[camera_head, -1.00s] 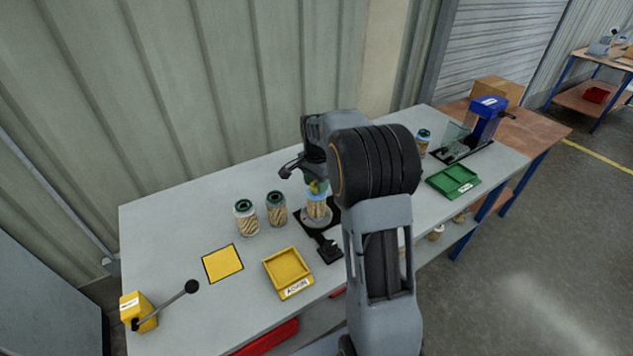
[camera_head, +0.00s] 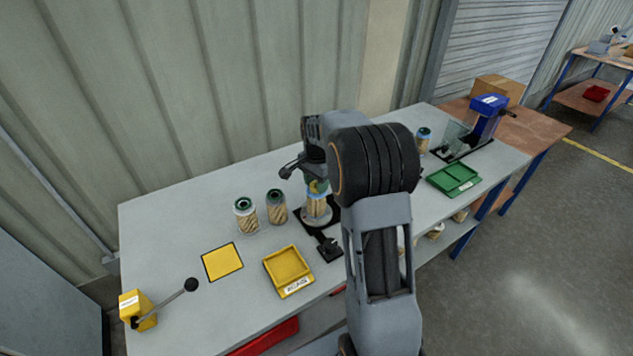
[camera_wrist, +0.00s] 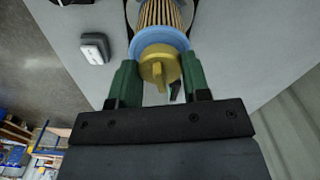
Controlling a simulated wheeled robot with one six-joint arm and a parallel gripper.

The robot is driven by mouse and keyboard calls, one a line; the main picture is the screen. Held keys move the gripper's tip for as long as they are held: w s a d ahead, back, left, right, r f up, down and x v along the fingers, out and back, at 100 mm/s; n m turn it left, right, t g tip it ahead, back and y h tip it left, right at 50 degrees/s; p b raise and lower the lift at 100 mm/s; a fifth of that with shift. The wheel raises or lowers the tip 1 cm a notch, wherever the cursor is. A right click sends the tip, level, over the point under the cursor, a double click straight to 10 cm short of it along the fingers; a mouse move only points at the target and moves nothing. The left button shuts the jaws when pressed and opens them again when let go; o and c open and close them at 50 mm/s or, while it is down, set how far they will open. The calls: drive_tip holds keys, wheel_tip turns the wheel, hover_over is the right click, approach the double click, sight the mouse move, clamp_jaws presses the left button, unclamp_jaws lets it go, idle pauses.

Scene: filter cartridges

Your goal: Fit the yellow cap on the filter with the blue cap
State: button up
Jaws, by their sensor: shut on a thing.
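The filter with the blue cap (camera_head: 316,207) stands upright in a dark holder (camera_head: 329,250) near the middle of the bench. Its pleated body and light blue cap (camera_wrist: 160,38) show at the top of the wrist view. The yellow cap (camera_wrist: 158,66) is at the blue cap's centre, with a raised bar across its face. My gripper (camera_wrist: 160,74) has its green fingers on either side of the yellow cap and is shut on it. I cannot tell how deep the yellow cap sits. In the head view my arm partly hides the spot.
Two dark-capped filters (camera_head: 246,216) (camera_head: 276,207) stand just left of the holder. A yellow tray (camera_head: 289,287), a yellow mat (camera_head: 222,262) and a yellow lever box (camera_head: 138,310) are at the front left.

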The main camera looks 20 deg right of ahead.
drive_tip(key=o, duration=1.2)
drive_tip(key=shift+o, duration=0.2)
drive_tip(key=shift+r, duration=0.2)
drive_tip(key=shift+r+p, duration=0.8)
drive_tip(key=shift+r, duration=0.05)
drive_tip(key=shift+r, duration=0.1)
drive_tip(key=shift+r+p, duration=2.55)
drive_tip(key=shift+r, duration=0.6)
